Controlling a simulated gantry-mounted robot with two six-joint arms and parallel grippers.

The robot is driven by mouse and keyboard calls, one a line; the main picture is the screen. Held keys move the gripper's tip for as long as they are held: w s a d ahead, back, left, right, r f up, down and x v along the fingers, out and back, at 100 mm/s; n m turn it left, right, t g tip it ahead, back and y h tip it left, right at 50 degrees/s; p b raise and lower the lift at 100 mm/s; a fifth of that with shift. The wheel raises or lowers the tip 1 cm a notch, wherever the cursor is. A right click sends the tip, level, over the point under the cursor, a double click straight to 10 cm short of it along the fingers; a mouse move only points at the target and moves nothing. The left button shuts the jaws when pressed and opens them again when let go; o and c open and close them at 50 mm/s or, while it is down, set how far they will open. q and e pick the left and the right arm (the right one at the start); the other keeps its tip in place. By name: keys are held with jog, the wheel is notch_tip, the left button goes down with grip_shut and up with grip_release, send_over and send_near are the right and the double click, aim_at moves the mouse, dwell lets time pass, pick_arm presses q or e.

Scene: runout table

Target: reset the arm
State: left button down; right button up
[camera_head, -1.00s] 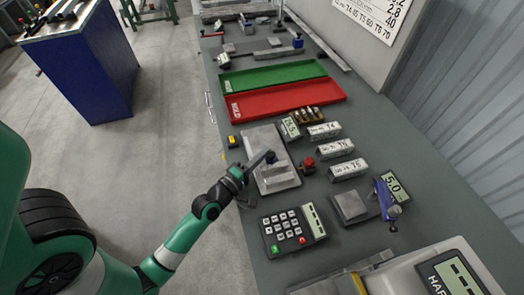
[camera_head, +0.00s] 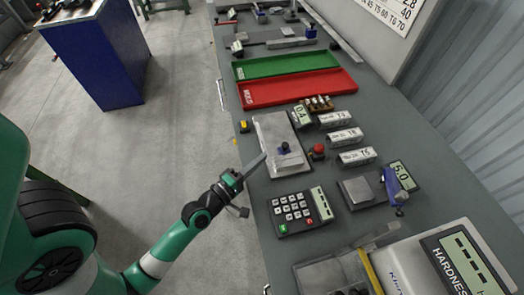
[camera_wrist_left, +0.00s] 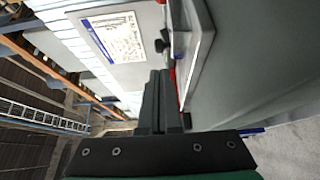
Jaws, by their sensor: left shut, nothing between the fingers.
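My left arm comes in from the left in the head view. My right gripper is not in view.
The bench (camera_head: 334,222) holds a keypad (camera_head: 294,211), a red button (camera_head: 318,151), several labelled blocks (camera_head: 345,137), a red tray (camera_head: 300,88), a green tray (camera_head: 285,64) and a hardness tester (camera_head: 440,262). Open floor (camera_head: 170,130) lies left of the bench.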

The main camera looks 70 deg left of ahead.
pick_arm(q)
jog(key=v, duration=0.2)
jog(key=shift+s+d, duration=0.1)
jog(key=shift+s, duration=0.2)
jog(key=shift+w, duration=0.1)
